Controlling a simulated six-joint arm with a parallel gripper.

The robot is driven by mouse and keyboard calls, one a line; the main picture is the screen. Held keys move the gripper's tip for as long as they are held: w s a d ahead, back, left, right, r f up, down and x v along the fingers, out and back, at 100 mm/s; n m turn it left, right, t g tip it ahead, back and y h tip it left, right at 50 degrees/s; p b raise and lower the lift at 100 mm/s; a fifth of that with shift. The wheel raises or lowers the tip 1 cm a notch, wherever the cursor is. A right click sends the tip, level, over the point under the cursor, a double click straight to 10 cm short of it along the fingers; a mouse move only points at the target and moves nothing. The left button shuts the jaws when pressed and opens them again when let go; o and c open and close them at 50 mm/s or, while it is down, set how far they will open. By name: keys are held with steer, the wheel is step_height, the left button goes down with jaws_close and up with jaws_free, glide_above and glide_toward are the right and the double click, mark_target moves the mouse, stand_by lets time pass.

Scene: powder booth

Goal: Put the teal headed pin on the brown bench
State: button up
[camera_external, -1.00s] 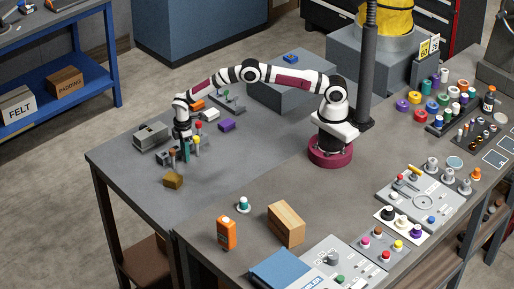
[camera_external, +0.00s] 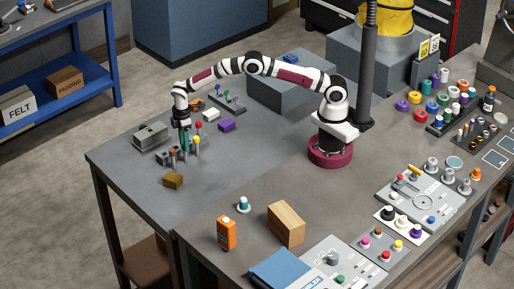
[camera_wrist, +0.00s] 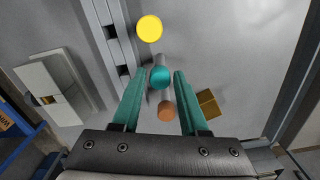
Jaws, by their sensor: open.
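The teal headed pin (camera_wrist: 160,77) stands between an orange-brown headed pin (camera_wrist: 166,110) and a yellow headed pin (camera_wrist: 149,28) in the wrist view. My gripper (camera_wrist: 161,76) is open above it, with one teal finger on each side and gaps beside the head. In the external view my gripper (camera_external: 185,150) points down over the pin group, and I cannot make out the teal head there. The small brown bench (camera_external: 173,181) sits on the table in front of the pins. It also shows in the wrist view (camera_wrist: 208,103), right of the right finger.

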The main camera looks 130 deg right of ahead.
step_height(320, 180, up, 6)
steer(key=shift+r, duration=0.2)
steer(key=s+a+r, duration=0.1)
steer(key=a+r, duration=0.6)
steer(key=a, duration=0.4)
steer(key=s+a+r, duration=0.1)
steer(key=a+r, duration=0.6)
steer(key=a, duration=0.4)
steer(key=s+a+r+m+y, duration=0.1)
steer(key=s+a+r+m, duration=0.15)
steer(key=s+a, duration=0.95)
steer(key=s+a+f, duration=0.3)
steer(key=s+a, duration=0.4)
steer(key=s, duration=0.4)
steer(key=shift+s+a+y, duration=0.25)
steer(key=shift+s+y, duration=0.15)
